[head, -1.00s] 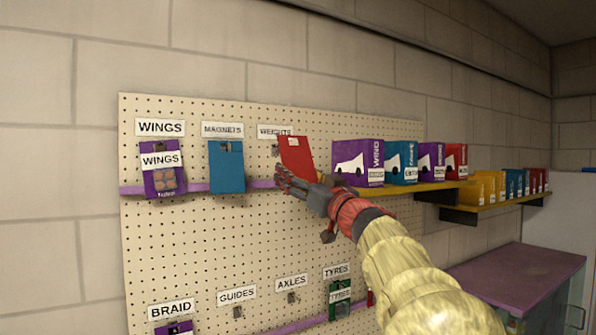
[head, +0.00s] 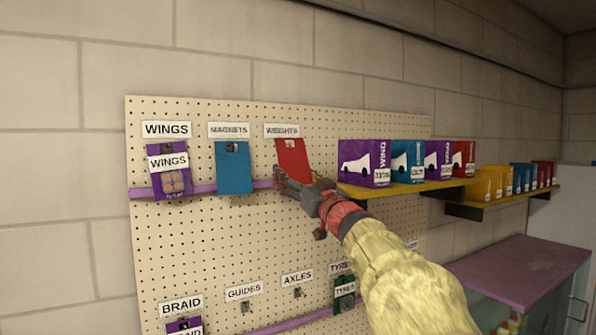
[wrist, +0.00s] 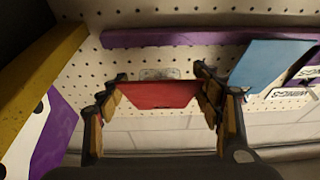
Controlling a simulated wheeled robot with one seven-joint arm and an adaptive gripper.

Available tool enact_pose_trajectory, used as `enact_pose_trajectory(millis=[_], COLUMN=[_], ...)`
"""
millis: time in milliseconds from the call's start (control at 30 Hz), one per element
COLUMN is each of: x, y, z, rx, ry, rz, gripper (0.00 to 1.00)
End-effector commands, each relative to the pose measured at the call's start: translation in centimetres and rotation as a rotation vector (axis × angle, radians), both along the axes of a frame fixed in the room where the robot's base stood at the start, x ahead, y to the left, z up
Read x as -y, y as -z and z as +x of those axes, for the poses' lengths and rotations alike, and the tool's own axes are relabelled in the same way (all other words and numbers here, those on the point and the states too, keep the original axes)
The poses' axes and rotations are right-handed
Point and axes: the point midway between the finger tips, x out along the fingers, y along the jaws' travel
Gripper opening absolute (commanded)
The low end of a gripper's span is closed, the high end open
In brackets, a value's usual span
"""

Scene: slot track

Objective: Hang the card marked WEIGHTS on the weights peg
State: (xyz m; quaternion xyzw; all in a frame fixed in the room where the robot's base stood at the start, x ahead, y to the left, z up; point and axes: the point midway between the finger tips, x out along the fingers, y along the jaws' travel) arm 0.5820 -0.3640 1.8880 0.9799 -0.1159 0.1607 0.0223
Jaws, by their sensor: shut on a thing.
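A red card (head: 292,157) is in my gripper (head: 294,183), which is shut on its lower part. In the head view the card stands nearly upright just below the WEIGHTS label (head: 289,130), its top at the height of the weights peg. The peg shows as a small spot near the card's top, but I cannot tell whether it passes through the hole. The card's printed marking is not readable. In the wrist view the red card (wrist: 160,94) spans between both fingers, close to the pegboard (wrist: 75,62).
A blue card (head: 234,168) hangs under MAGNETS to the left, and a purple card (head: 170,180) under WINGS. Boxes (head: 364,165) stand on a yellow shelf (head: 400,188) just right of my gripper. The pegboard's middle (head: 225,240) is clear.

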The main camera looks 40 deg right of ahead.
Motion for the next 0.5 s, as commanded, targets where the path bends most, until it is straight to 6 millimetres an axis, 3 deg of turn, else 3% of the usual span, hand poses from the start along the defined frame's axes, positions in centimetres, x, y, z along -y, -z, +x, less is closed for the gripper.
enact_pose_trajectory(millis=[500], x=[0.4], y=[0.8], z=[1.7], rx=[0.0], ry=[-0.001], rz=[0.0], gripper=[0.46])
